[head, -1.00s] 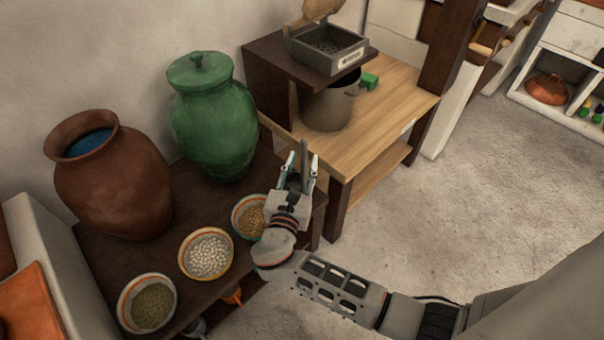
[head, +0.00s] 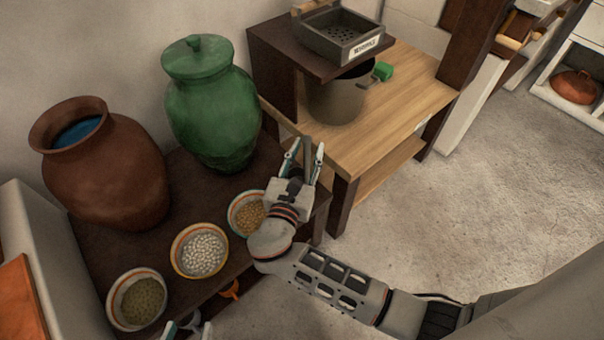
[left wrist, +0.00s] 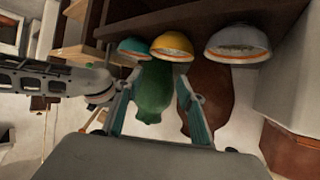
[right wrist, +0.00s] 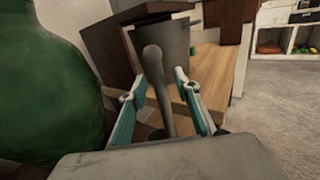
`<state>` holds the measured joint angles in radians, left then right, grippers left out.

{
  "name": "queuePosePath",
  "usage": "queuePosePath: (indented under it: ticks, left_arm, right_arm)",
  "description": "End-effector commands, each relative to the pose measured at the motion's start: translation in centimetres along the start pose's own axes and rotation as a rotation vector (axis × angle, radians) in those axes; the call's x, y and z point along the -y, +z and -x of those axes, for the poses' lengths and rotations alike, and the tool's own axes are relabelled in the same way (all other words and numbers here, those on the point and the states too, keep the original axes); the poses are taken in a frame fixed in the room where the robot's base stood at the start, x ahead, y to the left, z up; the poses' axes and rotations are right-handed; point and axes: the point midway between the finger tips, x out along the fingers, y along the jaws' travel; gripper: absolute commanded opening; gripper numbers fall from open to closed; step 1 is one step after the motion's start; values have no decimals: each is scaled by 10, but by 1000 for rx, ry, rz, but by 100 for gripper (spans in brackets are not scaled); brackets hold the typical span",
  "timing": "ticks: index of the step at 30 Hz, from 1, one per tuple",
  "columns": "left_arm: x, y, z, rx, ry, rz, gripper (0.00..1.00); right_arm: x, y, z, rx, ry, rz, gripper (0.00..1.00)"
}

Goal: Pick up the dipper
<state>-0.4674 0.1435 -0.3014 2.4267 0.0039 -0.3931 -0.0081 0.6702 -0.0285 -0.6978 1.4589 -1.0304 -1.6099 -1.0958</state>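The dipper (right wrist: 154,68) shows in the right wrist view as a grey handle with a rounded end, standing between the fingers of my right gripper (right wrist: 162,94). Gaps show between the handle and both fingers. Its lower part is hidden behind my gripper body. In the head view, the dark handle (head: 307,152) stands between the fingertips of my right gripper (head: 306,150), above the right end of the dark bench. My left gripper (head: 186,327) is at the bottom edge of the head view; the left wrist view shows its fingers (left wrist: 158,98) apart and empty.
The dark bench (head: 105,248) holds a brown jar (head: 112,175), a green jar (head: 212,115) and three bowls, including one with white contents (head: 200,252). A wooden table (head: 400,105) with a grey pot (head: 335,102) stands behind my right gripper. Open floor lies right.

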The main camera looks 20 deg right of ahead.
Motion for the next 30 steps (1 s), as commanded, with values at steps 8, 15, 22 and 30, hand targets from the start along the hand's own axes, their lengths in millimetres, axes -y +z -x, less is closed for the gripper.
queuePosePath:
  ticks: [8, 15, 22, 30]
  left_arm:
    - [2, 1, 0, 2, -3, -2, 39]
    - [1, 4, 2, 9, -2, 0, 39]
    - [7, -8, 5, -3, -14, -23, 39]
    - [30, 24, 15, 90, -44, -112, 39]
  right_arm:
    - [0, 0, 0, 0, 0, 0, 0]
    - [0, 1, 0, 0, 0, -1, 0]
    - [-1, 31, -1, 8, 0, -9, 0]
    - [-1, 108, -2, 15, -1, -17, 0]
